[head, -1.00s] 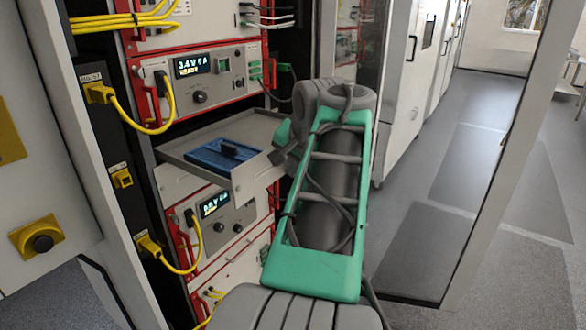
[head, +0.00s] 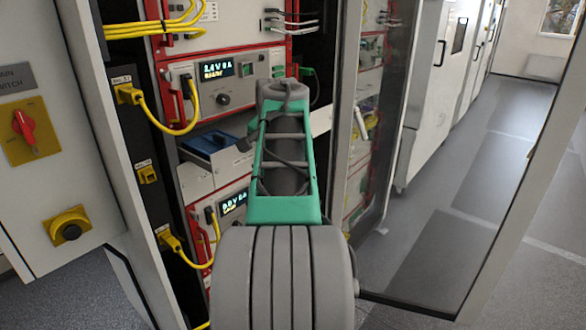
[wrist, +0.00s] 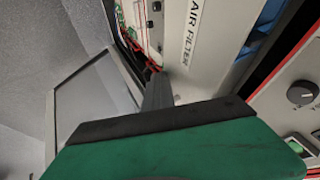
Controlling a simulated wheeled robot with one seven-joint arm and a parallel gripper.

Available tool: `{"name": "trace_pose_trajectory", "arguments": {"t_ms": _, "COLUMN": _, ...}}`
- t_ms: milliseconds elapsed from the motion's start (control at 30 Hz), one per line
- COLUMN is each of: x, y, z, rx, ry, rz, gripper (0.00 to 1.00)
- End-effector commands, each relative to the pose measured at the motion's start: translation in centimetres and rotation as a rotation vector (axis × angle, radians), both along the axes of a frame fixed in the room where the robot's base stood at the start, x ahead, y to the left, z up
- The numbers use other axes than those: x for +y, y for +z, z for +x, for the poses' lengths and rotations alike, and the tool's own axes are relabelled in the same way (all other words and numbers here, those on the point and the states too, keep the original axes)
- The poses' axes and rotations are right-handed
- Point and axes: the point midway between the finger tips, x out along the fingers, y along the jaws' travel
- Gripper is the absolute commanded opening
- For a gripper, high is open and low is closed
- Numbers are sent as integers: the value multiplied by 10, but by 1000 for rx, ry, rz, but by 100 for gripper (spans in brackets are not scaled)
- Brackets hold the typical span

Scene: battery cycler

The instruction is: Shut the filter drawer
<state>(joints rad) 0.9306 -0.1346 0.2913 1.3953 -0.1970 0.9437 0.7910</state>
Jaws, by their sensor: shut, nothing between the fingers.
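The filter drawer (head: 197,178) is a pale grey tray in the rack, below the upper red-framed unit. It stands partly out, and part of a blue filter (head: 210,141) shows inside it. In the wrist view the drawer's front (wrist: 205,45) carries the words AIR FILTER, with blue (wrist: 262,38) visible behind its edge. My gripper (wrist: 160,80) is shut and empty, its dark fingers at the lower left of that front. Whether the fingertips touch it I cannot tell. In the head view my arm hides the gripper and much of the drawer front.
Red-framed units with displays sit above (head: 218,72) and below (head: 233,203) the drawer. Yellow cables (head: 192,115) loop out at the left. A glass cabinet door (head: 365,150) stands to the right of my arm. The grey floor (head: 440,235) beyond is clear.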

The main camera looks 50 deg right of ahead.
Motion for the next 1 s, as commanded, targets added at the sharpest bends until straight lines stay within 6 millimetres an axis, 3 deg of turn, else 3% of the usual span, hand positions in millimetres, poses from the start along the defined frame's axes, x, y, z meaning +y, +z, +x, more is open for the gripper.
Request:
{"name": "trace_pose_trajectory", "arguments": {"t_ms": 300, "x": -8, "y": 5, "z": 81, "rx": 2, "ry": -3, "rz": 1, "gripper": 0}}
{"name": "trace_pose_trajectory", "arguments": {"t_ms": 500, "x": -10, "y": 4, "z": 116, "rx": 1, "ry": -2, "rz": 1, "gripper": 0}}
{"name": "trace_pose_trajectory", "arguments": {"t_ms": 700, "x": -11, "y": 2, "z": 133, "rx": 1, "ry": -3, "rz": 0, "gripper": 0}}
{"name": "trace_pose_trajectory", "arguments": {"t_ms": 1000, "x": -12, "y": 0, "z": 138, "rx": -1, "ry": -4, "rz": 0, "gripper": 0}}
